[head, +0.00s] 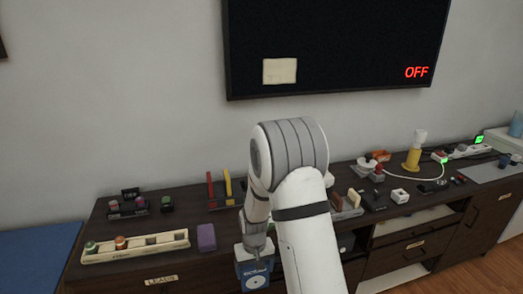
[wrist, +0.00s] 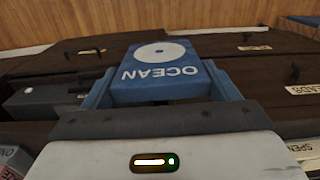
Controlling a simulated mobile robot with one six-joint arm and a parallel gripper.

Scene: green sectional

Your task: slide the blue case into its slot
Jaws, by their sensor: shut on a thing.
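The blue case (head: 256,281) is in front of the cabinet top in the head view, low and centre, partly cut off by the bottom edge. The wrist view shows the blue case (wrist: 160,72) close up, with a white disc and the word OCEAN upside down. My gripper (wrist: 162,92) is shut on it, with a blue finger along each side. In the head view my gripper (head: 254,256) is above the case. A dark rack (head: 228,203) with upright red and yellow pieces stands behind and left of my arm. I cannot tell which gap is the case's slot.
A cream tray (head: 135,250) with small jars and a purple block (head: 206,237) lie to the left. A yellow lamp-like object (head: 412,158), a white cube (head: 399,196) and several small items stand to the right. My arm hides the middle of the cabinet top.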

